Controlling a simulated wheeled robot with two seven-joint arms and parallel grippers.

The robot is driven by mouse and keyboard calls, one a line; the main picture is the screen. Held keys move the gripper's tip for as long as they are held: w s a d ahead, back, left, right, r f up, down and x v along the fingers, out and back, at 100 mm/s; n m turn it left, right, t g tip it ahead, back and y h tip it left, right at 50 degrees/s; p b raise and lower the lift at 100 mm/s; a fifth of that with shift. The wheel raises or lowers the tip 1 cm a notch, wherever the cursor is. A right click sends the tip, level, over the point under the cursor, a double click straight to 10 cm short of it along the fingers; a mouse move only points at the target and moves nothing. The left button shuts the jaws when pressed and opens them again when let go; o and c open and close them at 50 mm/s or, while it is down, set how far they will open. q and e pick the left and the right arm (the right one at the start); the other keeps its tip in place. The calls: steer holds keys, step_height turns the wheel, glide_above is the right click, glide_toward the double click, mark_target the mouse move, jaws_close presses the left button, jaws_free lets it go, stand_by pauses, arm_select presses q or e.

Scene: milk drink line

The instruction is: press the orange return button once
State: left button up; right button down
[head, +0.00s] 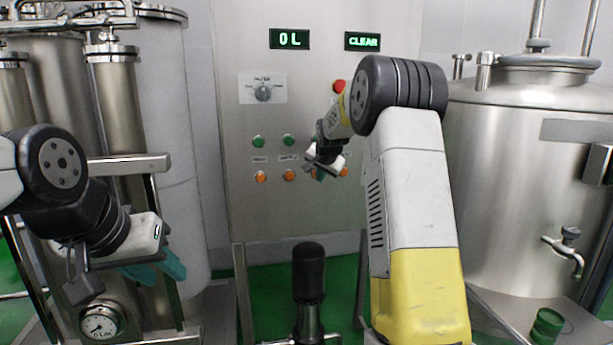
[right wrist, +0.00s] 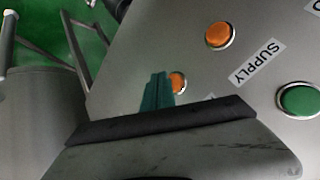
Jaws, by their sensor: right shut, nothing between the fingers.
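A grey control panel carries a row of orange buttons, the left one (head: 260,176), another beside it (head: 289,174) and the right one (head: 344,171). I cannot read which is labelled return. My right gripper (head: 320,172) is shut and empty in front of this row, between the second and right ones, hiding part of it. In the right wrist view its teal fingertips (right wrist: 155,92) overlap the edge of an orange button (right wrist: 177,82); I cannot tell if they touch it. Another orange button (right wrist: 218,35) is clear of the gripper. My left gripper (head: 157,270) hangs open and empty, away from the panel.
Green buttons (head: 258,142) sit above the orange row, with a dial (head: 263,92) and a red button (head: 339,86) higher up. Displays read "0 L" (head: 289,39) and "CLEAR" (head: 362,41). A steel tank (head: 530,150) stands right; steel cylinders (head: 120,110) stand left.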

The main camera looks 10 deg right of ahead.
steer(key=shift+s, duration=0.15)
steer(key=shift+s+d, duration=0.1)
steer(key=shift+s, duration=2.3)
